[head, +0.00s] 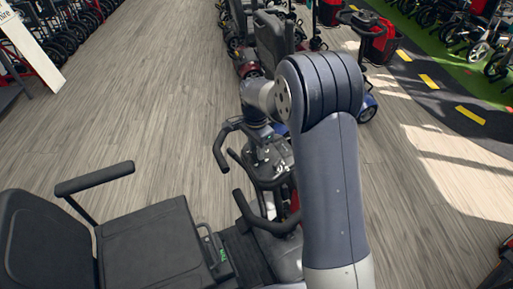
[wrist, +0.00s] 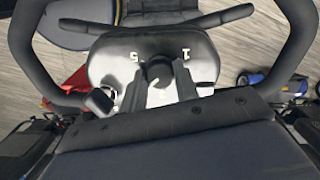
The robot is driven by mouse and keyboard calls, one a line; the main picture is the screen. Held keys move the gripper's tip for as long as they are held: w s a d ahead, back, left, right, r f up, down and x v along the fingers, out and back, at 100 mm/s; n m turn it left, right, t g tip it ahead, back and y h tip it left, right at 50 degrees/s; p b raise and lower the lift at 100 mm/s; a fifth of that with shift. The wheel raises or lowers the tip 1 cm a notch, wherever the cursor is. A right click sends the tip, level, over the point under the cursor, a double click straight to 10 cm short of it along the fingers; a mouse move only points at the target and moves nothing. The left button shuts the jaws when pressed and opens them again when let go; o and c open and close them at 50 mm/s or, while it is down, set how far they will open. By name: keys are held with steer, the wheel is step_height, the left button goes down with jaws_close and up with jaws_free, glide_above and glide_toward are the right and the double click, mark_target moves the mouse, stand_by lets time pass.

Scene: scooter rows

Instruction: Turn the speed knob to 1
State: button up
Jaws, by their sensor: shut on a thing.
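The speed knob (wrist: 158,74) is a black round knob on the grey control panel (wrist: 110,62) of a scooter. In the wrist view the numerals appear upside down, with 5 left of the knob and 1 right of it. A pale mark shows on the knob's near side, between the two numerals. My gripper (wrist: 160,88) is shut on the knob, with one grey finger on each side of it. In the head view the panel (head: 268,155) shows left of my arm, which hides the gripper and knob.
Black handlebars (wrist: 294,50) curve around both sides of the panel, close to my gripper. A small black lever (wrist: 100,101) stands at the panel's left. The scooter's seat (head: 150,250) is at lower left. Other scooters (head: 275,40) stand behind. Wood floor (head: 150,90) is clear at left.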

steer(key=n, duration=0.4)
steer(key=shift+p, duration=0.3)
steer(key=n+h, duration=0.1)
steer(key=n, duration=0.4)
steer(key=shift+a+g, duration=0.1)
steer(key=shift+g, duration=0.3)
steer(key=n, duration=0.3)
steer(key=shift+n+h+p, duration=0.3)
steer(key=n, duration=0.4)
steer(key=shift+a+h, duration=0.1)
steer(key=shift+h, duration=0.2)
steer(key=n, duration=0.5)
steer(key=shift+t+h, duration=0.3)
steer(key=shift+t, duration=0.1)
steer(key=n+p, duration=0.1)
steer(key=n, duration=0.3)
steer(key=shift+n+t, duration=0.3)
steer(key=n, duration=0.4)
steer(key=shift+s+t+p, duration=0.1)
steer(key=shift+t+p, duration=0.2)
steer(key=shift+p, duration=0.05)
steer(key=shift+n+t+p, duration=0.3)
steer(key=shift+n+p, duration=0.1)
steer(key=shift+n, duration=1.6)
